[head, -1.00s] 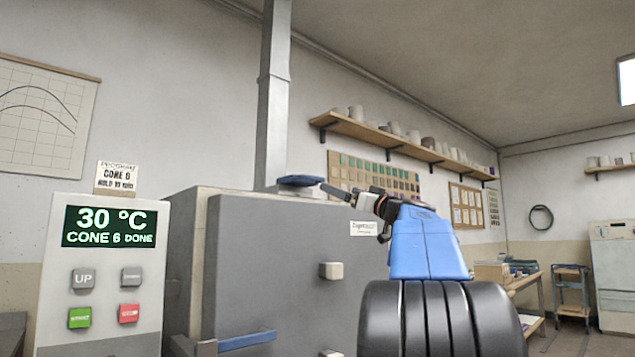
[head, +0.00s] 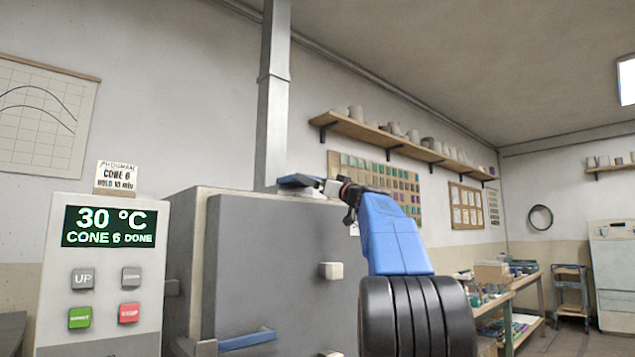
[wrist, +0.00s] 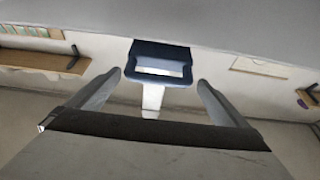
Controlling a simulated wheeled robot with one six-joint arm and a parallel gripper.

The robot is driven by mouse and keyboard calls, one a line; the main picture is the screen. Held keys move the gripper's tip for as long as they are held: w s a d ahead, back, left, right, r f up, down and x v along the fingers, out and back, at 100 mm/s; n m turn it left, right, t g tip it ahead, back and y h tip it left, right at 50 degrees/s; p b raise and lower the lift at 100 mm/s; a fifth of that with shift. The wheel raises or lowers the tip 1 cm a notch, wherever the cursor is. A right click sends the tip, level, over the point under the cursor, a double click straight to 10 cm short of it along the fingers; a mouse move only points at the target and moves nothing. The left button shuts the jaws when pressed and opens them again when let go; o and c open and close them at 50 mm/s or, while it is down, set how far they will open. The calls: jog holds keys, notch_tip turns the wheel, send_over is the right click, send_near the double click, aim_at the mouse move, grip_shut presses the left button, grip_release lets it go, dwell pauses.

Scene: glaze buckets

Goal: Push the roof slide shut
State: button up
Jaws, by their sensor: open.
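The roof slide's blue handle (head: 291,181) shows on top of the grey kiln (head: 270,260), at the foot of the flue pipe. In the wrist view the handle (wrist: 160,49) is a dark blue loop with a slot, on a pale bar. My gripper (wrist: 159,77) is open, one finger on each side of the line to the handle. The handle is centred just beyond the fingertips, and I cannot tell whether they touch it. In the head view my gripper (head: 312,183) is at the handle's right end. The slide plate itself is mostly hidden.
The metal flue pipe (head: 272,100) rises from behind the kiln top. A control box (head: 100,275) reading 30 °C stands at the left. A wall shelf of pots (head: 400,143) runs above my arm. A work table (head: 505,290) stands at the right.

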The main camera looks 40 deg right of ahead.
jog(key=shift+c, duration=0.7)
jog(key=c, duration=1.1)
jog(key=shift+w+r, duration=0.1)
jog(key=shift+w, duration=2.75)
jog(key=o, duration=1.2)
jog(key=shift+a, duration=0.15)
jog(key=shift+o, duration=0.2)
